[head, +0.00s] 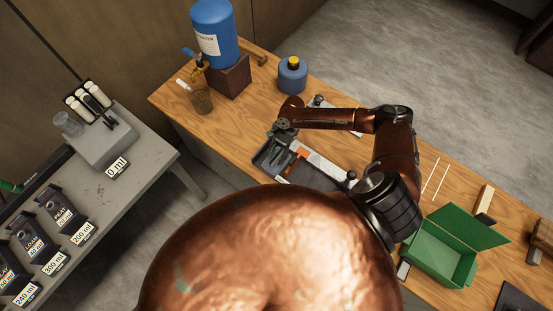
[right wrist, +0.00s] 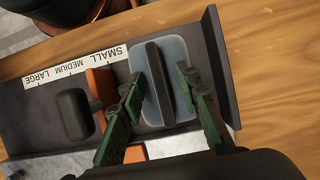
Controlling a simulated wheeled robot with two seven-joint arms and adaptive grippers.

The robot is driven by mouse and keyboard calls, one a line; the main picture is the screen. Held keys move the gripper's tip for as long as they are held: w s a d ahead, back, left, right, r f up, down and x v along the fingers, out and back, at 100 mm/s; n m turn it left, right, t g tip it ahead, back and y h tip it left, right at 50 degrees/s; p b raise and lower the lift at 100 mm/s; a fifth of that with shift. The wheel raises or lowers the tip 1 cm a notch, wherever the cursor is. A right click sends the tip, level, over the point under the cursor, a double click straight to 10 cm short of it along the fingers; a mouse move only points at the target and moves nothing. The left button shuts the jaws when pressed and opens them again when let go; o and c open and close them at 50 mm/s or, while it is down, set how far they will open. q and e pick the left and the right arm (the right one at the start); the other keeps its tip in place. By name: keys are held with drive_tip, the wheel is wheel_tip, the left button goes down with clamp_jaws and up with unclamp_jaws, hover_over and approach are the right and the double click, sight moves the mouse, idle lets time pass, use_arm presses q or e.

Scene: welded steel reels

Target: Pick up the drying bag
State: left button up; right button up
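In the right wrist view a pale blue-grey rounded pad with a dark raised bar along its middle (right wrist: 172,88) lies in a dark tray (right wrist: 226,65). It looks like the drying bag, but I see no label on it. My right gripper (right wrist: 161,84) is open, with one green finger on each side of the bar. Whether the fingers touch the pad is unclear. In the head view my right gripper (head: 280,146) is over the left end of the tray (head: 316,178), and it largely hides the pad. My left gripper is not in view.
The tray holds a SMALL-MEDIUM-LARGE scale (right wrist: 75,67), an orange piece (right wrist: 101,86) and a dark rounded block (right wrist: 74,113).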

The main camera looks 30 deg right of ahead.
idle(0.3)
drive_tip(key=shift+c, duration=0.2)
clamp_jaws()
